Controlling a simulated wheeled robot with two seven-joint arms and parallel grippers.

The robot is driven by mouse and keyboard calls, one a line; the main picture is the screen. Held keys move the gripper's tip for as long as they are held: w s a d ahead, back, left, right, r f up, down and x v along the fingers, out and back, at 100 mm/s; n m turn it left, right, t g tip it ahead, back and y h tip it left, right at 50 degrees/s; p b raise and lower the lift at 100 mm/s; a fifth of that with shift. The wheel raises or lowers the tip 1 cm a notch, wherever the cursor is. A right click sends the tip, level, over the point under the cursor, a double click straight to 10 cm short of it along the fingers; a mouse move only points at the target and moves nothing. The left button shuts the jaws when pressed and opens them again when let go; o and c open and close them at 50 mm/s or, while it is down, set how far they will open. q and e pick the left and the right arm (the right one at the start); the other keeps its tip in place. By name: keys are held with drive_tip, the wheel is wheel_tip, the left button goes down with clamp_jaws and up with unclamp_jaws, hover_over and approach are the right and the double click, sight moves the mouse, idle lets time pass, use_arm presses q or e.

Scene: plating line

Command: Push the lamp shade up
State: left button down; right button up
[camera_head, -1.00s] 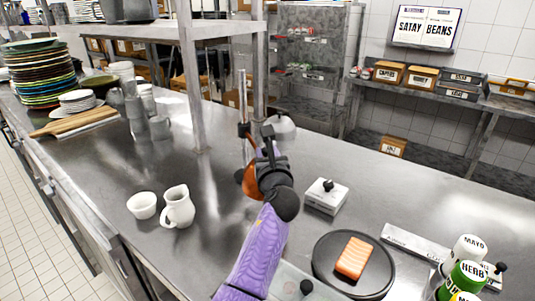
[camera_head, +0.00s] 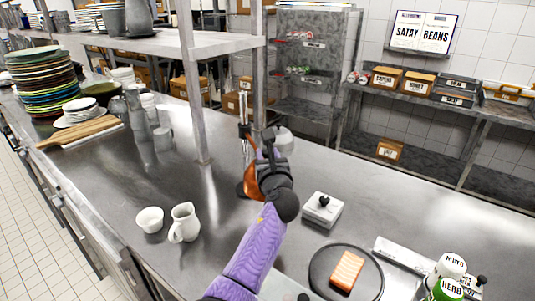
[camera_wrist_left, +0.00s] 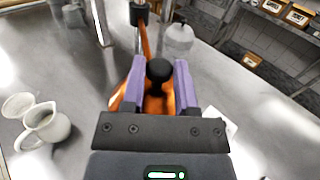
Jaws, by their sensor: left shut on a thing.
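The lamp stands on the steel counter, with an upright metal pole (camera_head: 243,155) and a black clamp on it. Its orange shade (camera_head: 251,182) is beside the pole, partly hidden by my left gripper (camera_head: 268,145). In the left wrist view the orange shade (camera_wrist_left: 126,94) shows around and below my left gripper (camera_wrist_left: 158,75). Those purple fingers are closed on a black knob (camera_wrist_left: 158,68) at the shade. An orange arm runs from there to a black joint (camera_wrist_left: 139,14) on the pole. My right gripper is not in view.
A grey rounded vessel (camera_wrist_left: 179,40) stands just beyond the gripper. A white box with a black knob (camera_head: 322,210) and a black plate (camera_head: 320,272) with salmon lie right. A cup (camera_head: 150,219) and white pitcher (camera_head: 184,223) stand left. A shelf post (camera_head: 195,110) rises behind.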

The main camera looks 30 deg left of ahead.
use_arm(q)
drive_tip(key=shift+r, duration=0.35)
drive_tip(key=c, duration=0.7)
unclamp_jaws()
drive_tip(key=o, duration=0.3)
drive_tip(key=shift+f, duration=0.1)
drive_tip(key=shift+s+d, duration=0.3)
drive_tip(key=p+v, duration=0.2)
drive_tip(key=v, duration=0.7)
drive_tip(key=shift+s, duration=0.1)
